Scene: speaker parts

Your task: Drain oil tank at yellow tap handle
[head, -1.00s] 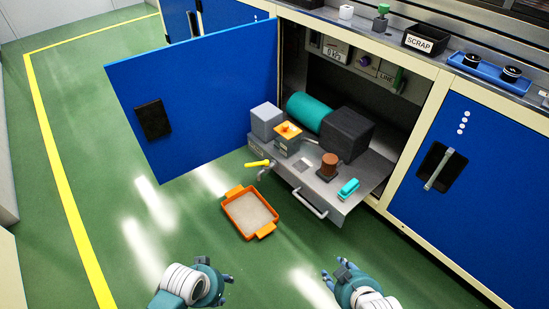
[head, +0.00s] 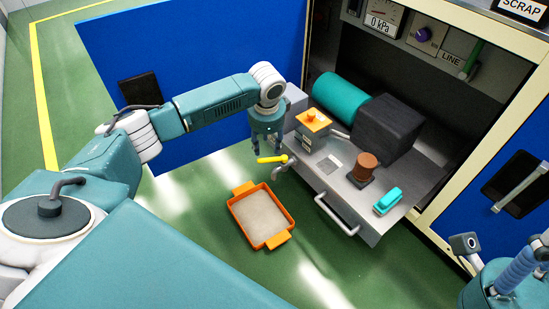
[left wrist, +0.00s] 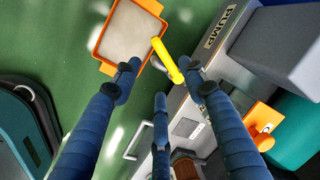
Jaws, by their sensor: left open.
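The yellow tap handle (head: 272,159) sticks out to the left at the front left corner of the grey pull-out shelf (head: 336,190). My left gripper (head: 264,148) is open just above the handle, fingers pointing down. In the left wrist view the yellow handle (left wrist: 168,60) lies close to the fingertips of the left gripper (left wrist: 158,82); I cannot tell whether they touch. An orange tray (head: 287,215) with a beige inside stands on the floor below and in front of the handle. My right gripper (head: 505,280) shows only partly at the lower right; its jaw state is unclear.
The shelf carries a teal cylinder (head: 340,92), a black box (head: 388,128), an orange-topped block (head: 312,122), a copper-coloured part (head: 363,167) and a small teal part (head: 388,201). The open blue door (head: 185,60) stands left. Green floor around the tray is free.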

